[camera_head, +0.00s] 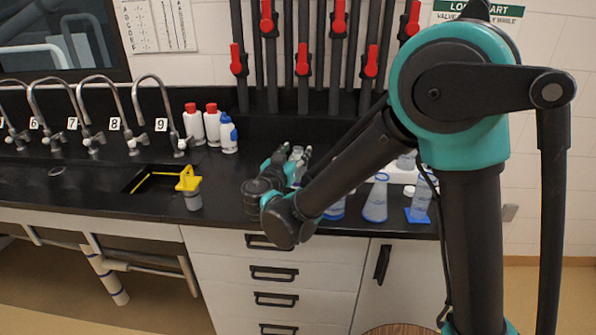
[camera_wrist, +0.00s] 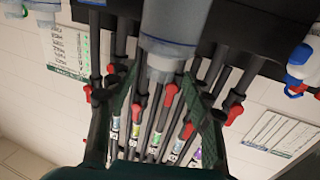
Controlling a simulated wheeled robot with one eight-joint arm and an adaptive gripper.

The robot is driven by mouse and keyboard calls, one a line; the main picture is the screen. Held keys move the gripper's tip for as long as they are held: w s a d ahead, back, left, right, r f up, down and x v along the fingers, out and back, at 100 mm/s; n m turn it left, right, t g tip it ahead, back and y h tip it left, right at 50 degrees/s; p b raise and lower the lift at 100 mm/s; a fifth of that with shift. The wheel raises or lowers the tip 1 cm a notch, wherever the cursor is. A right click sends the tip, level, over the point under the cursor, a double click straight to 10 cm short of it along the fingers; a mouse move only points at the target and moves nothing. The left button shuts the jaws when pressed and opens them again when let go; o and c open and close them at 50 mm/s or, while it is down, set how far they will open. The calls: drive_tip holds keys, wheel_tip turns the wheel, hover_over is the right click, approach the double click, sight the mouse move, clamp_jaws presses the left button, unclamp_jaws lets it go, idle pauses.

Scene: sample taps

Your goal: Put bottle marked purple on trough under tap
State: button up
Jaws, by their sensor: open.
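My gripper (camera_head: 297,155) is open over the counter, right of the yellow-edged opening. In the wrist view the open fingers (camera_wrist: 160,78) stand either side of the neck and pale cap of a translucent grey-blue bottle (camera_wrist: 170,28). I cannot tell whether they touch it. Its top also shows between the fingers in the head view (camera_head: 297,151); my arm hides the rest. Curved taps numbered 6 to 9, such as tap 9 (camera_head: 160,108), stand at the left above the dark trough area (camera_head: 95,172).
A yellow bracket with a grey cylinder (camera_head: 193,198) stands beside the yellow-edged opening (camera_head: 150,181). Two white red-capped bottles (camera_head: 194,125) and a blue-and-white bottle (camera_head: 228,135) are at the back. Blue-based flasks (camera_head: 375,203) stand at the right. Pipes with red valves (camera_head: 303,60) rise behind.

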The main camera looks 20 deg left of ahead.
drive_tip(key=shift+w, duration=0.85)
clamp_jaws()
